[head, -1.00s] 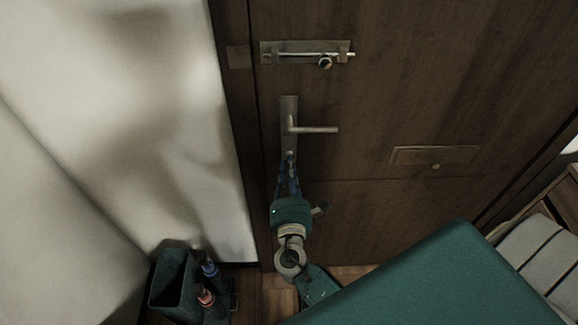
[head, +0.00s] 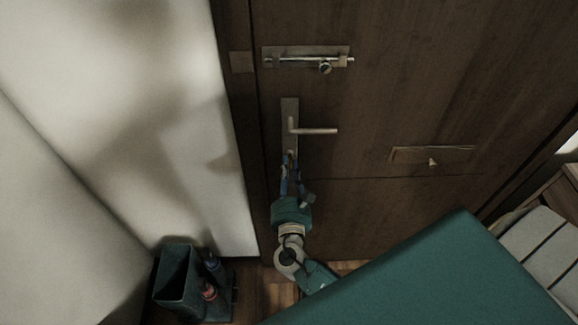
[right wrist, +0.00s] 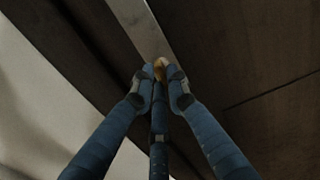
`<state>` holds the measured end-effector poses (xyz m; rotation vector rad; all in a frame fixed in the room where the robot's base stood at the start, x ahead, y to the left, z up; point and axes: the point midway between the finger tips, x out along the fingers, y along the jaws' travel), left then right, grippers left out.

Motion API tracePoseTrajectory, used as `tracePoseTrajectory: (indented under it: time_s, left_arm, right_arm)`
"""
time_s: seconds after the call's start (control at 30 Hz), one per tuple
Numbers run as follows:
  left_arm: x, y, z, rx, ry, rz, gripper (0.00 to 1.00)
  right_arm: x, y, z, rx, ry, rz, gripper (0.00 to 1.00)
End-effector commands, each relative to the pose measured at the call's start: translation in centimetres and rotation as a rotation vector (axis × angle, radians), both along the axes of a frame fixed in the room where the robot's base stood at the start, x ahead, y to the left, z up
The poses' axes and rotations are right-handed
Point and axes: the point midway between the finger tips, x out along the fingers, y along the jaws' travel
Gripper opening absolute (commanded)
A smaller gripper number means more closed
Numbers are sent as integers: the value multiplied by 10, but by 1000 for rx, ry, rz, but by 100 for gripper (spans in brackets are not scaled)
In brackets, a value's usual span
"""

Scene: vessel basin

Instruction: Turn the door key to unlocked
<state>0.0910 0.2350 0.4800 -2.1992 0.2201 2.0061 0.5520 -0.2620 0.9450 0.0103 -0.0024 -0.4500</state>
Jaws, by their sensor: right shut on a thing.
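The dark wooden door (head: 380,90) fills the middle of the head view. A metal lock plate (head: 289,108) with a lever handle (head: 318,131) is on its left side. My right gripper (head: 290,158) is at the lower end of the plate, below the handle. In the right wrist view my right gripper (right wrist: 160,78) is shut on a small brass key (right wrist: 160,66) at the plate (right wrist: 143,28). The fingers hide most of the key, so its angle is hard to tell. My left gripper is not in view.
A slide bolt (head: 308,58) is above the handle. A letter flap (head: 433,155) is to the right. A pale wall (head: 150,110) stands close on the left. A dark bin (head: 177,282) with bottles beside it (head: 209,290) is on the floor at lower left.

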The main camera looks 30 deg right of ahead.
Motion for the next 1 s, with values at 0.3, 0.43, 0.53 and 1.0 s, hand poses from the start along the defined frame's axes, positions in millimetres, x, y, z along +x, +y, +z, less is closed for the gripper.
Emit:
tracePoseTrajectory:
  time_s: [0.3,0.43,0.53,1.0]
  left_arm:
    - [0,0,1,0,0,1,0]
    - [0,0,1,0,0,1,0]
    - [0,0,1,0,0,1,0]
    - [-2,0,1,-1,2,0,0]
  right_arm:
    - [-1,0,-2,-25,17,1,0]
    - [-1,0,-3,-24,16,1,0]
    - [-1,0,-3,-24,16,1,0]
    - [-3,1,-1,-23,13,1,33]
